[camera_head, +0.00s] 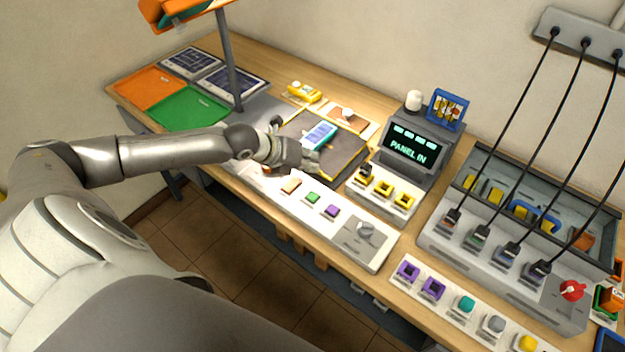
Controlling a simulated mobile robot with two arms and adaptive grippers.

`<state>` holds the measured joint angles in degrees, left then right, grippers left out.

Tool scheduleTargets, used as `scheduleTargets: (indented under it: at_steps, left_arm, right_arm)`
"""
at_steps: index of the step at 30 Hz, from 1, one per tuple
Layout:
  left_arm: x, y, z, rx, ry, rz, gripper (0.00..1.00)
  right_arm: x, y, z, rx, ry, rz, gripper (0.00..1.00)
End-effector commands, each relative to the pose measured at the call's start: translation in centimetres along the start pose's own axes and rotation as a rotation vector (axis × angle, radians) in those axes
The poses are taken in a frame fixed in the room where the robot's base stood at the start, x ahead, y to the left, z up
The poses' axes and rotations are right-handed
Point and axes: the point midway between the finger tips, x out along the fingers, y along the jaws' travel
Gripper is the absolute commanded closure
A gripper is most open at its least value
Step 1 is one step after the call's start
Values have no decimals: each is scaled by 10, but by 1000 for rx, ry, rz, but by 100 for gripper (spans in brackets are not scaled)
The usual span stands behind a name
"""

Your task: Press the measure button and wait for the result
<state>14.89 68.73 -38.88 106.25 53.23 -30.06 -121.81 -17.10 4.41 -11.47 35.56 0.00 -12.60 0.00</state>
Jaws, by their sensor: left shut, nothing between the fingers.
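My left gripper (306,163) reaches in from the left over the bench, shut and empty. It is above the left part of a white control strip (345,222), near the front edge of a dark mat. The strip carries a tan block (291,185), a green button (313,197), a purple button (332,211) and a grey knob (365,229). I cannot read which button is the measure button, and the gripper covers the strip's left end. A grey meter with a lit display (411,147) reads "PANEL IN". My right gripper is not in view.
A blue-screened device (319,136) lies on the dark mat (345,160) behind the gripper. Yellow sockets (384,188) stand before the display. At right, black cables run down to a grey charger box (500,262) with a red knob (572,290). A lamp post (229,60) rises behind my arm.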

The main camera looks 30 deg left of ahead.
Motion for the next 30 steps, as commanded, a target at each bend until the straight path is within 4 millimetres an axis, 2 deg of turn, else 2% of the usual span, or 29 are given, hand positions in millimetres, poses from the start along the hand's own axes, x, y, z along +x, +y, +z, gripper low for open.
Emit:
scheduleTargets:
  at_steps: [8, 21, 30]
  left_arm:
    - [9, 7, -8, -1, 1, 0, 100]
    - [50, 37, -38, -1, 2, 1, 100]
    - [62, 45, -45, -1, 0, 0, 100]
  right_arm:
    - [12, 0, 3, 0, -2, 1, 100]
    - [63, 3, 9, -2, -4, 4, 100]
    - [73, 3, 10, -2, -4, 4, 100]
